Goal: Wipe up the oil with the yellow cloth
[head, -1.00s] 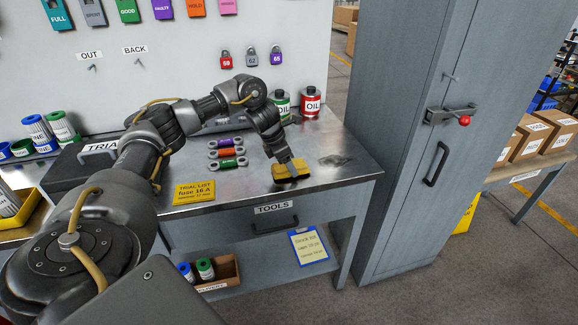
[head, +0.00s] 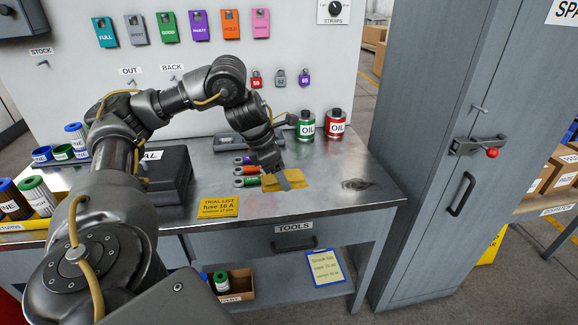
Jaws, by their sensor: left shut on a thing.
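The yellow cloth (head: 298,182) is at the middle right of the metal bench top, in front of the oil cans. My left gripper (head: 279,178) points down and is shut on it. I cannot tell whether the cloth touches the bench or hangs just above it. A dark oil patch (head: 357,184) lies on the bench to the right of the cloth, apart from it, near the right end. My right gripper is not in view.
A green oil can (head: 305,127) and a red oil can (head: 335,125) stand behind the cloth. Several coloured fuses (head: 246,171) lie left of it. A yellow trial list card (head: 218,207) lies at the front edge. A grey cabinet (head: 440,130) stands right of the bench.

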